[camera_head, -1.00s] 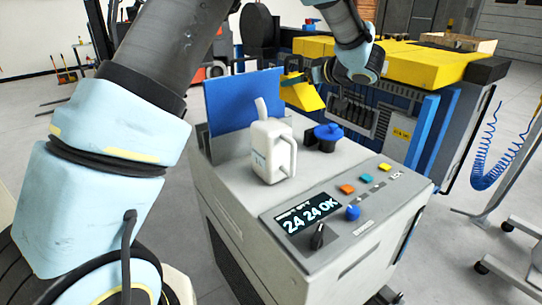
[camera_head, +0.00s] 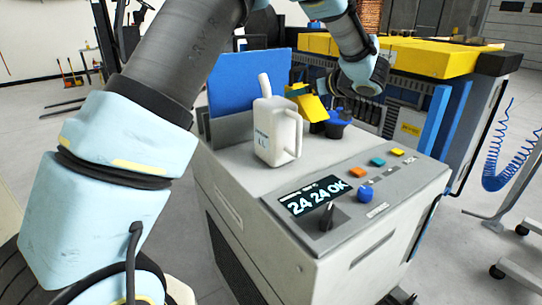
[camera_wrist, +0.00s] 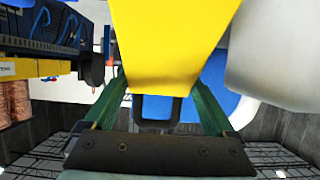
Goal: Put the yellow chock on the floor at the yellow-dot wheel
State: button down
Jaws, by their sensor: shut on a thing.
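The yellow chock (camera_head: 312,103) is held in the air behind the white jug, close to the blue cap on the cabinet, in the head view. My gripper (camera_head: 304,88) is shut on it, partly hidden by my own wrist. In the wrist view the yellow chock (camera_wrist: 174,40) fills the upper middle, between the two green fingers of my gripper (camera_wrist: 162,92). The yellow-dot wheel is not visible in either view.
A grey cabinet (camera_head: 235,195) with a white jug (camera_head: 277,132), blue cap (camera_head: 337,124) and display panel stands in front. A machine with yellow covers (camera_head: 430,57) is behind it. A wheeled stand (camera_head: 510,230) with a blue coiled hose is at right.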

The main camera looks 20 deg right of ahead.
jog(key=shift+f+p, duration=0.95)
jog(key=shift+f, duration=4.15)
jog(key=shift+f, duration=0.1)
jog(key=shift+c, duration=0.6)
grip_release()
jog(key=shift+f, duration=0.1)
jog(key=shift+o, duration=0.6)
